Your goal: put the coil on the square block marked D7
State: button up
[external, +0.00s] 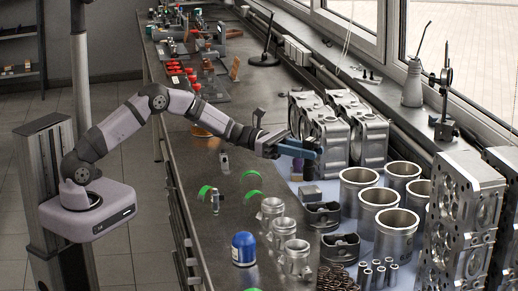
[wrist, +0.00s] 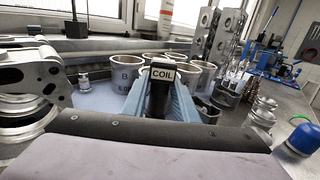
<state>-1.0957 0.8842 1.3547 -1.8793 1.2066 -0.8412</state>
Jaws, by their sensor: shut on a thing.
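My gripper (external: 303,150) has blue fingers and reaches over the right part of the bench. No D7 mark is legible in either view, so I cannot tell whether this is that block. The wrist view does not clearly show it.
Several metal cylinder liners (external: 379,221) stand right of the small block. Engine castings (external: 335,130) stand behind my gripper, and tall cylinder heads (external: 461,215) at the right. The bench's left-middle has some clear room.

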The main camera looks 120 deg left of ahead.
jog(key=shift+f, duration=1.3)
jog(key=shift+f, duration=0.15)
jog(key=o, duration=1.1)
jog(key=shift+o, duration=0.2)
jog(key=shift+r+p, duration=0.25)
jog(key=shift+p, duration=0.05)
jog(key=s+b, duration=0.3)
jog(key=s, duration=0.9)
jog(key=shift+f, duration=0.1)
